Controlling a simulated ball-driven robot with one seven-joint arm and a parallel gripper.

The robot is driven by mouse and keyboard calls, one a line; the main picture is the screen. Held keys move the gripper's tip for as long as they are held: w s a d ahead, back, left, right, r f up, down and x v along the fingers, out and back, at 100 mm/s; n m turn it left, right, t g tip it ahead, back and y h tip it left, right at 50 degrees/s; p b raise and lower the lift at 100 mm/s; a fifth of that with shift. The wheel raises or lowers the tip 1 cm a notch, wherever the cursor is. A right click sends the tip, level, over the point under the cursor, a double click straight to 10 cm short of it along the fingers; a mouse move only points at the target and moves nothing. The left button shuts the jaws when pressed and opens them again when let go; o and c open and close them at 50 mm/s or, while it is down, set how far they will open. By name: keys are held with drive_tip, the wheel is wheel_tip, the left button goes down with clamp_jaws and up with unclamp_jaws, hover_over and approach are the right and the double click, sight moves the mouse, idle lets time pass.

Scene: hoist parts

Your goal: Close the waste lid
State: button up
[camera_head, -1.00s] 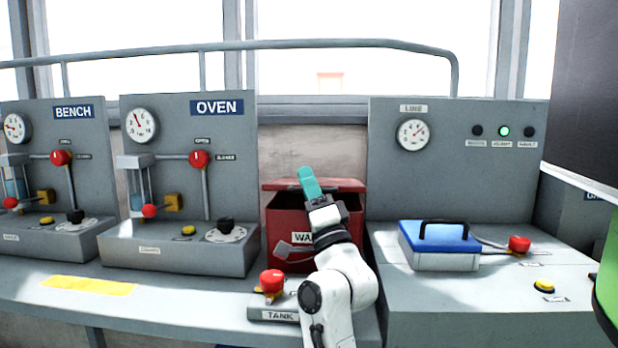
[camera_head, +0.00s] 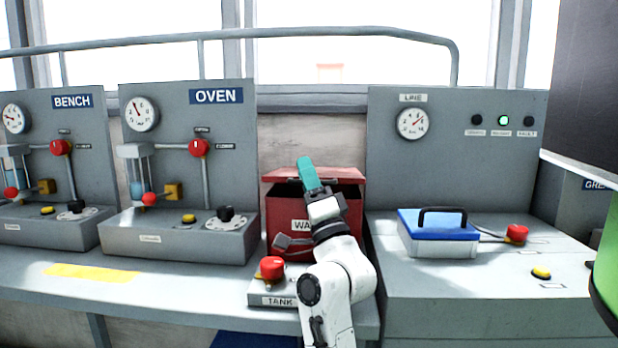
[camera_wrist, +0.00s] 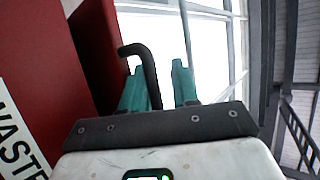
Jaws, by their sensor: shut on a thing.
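The red waste bin (camera_head: 275,212) stands at the middle of the bench against the wall, with a white label partly hidden by my arm. Its red lid (camera_head: 345,174) is raised, and a dark opening shows under it. My gripper (camera_head: 308,172), with teal fingers, is at the lid's front. In the wrist view my gripper (camera_wrist: 158,85) has the black lid handle (camera_wrist: 146,62) between its fingers and is shut on it. The red bin wall (camera_wrist: 35,60) fills the left of that view. The handle is hidden in the head view.
A TANK box with a red knob (camera_head: 272,268) sits close in front of the bin. The OVEN panel (camera_head: 180,245) is at the left. A blue-lidded box (camera_head: 437,234) is on the right bench, with a red knob (camera_head: 517,234) beside it.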

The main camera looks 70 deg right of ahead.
drive_tip(key=shift+a, duration=0.15)
drive_tip(key=shift+s+a+f, duration=0.1)
drive_tip(key=shift+s+f, duration=0.05)
drive_tip(key=s+a+p, duration=0.1)
drive_tip(key=s+a, duration=0.7)
drive_tip(key=s, duration=0.1)
drive_tip(key=shift+s+f, duration=0.2)
drive_tip(key=shift+f, duration=0.05)
